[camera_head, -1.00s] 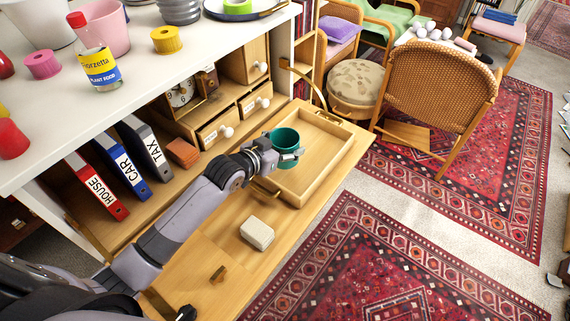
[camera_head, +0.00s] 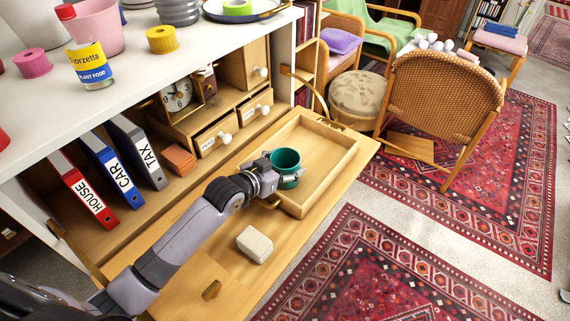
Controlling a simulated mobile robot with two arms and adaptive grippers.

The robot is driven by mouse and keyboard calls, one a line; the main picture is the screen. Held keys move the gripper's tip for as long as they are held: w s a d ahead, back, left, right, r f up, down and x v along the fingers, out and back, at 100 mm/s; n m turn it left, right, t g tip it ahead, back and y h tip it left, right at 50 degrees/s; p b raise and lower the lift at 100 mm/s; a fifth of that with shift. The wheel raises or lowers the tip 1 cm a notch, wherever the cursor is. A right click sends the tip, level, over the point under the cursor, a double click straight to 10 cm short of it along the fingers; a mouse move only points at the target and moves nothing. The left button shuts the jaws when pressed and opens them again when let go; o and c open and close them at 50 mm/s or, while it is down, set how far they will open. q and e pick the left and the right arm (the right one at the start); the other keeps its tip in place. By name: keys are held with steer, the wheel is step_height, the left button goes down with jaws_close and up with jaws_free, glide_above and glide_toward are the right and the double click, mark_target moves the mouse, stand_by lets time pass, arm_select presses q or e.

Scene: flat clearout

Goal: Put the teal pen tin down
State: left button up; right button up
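The teal pen tin (camera_head: 286,162) is a round, open-topped cup. It shows at the left side of the shallow wooden tray (camera_head: 335,172), which lies on the fold-down desk flap (camera_head: 225,255). My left gripper (camera_head: 284,178) reaches in from the left, with its fingers around the tin's near side; it appears shut on the tin. The tin is upright. Its base is partly hidden by the gripper, so I cannot tell whether it touches the tray or the flap. My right gripper is not in view.
A pale block (camera_head: 254,244) lies on the flap below my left arm. Red, blue and grey binders (camera_head: 138,150) and an orange stack (camera_head: 180,160) stand inside the desk. The tray's interior right of the tin is clear. A wicker chair (camera_head: 440,100) stands beyond.

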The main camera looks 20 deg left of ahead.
arm_select(q)
steer(key=o, duration=0.4)
steer(key=shift+o, duration=0.2)
steer(key=shift+r, duration=0.25)
steer(key=v, duration=1.2)
steer(key=shift+f, duration=0.1)
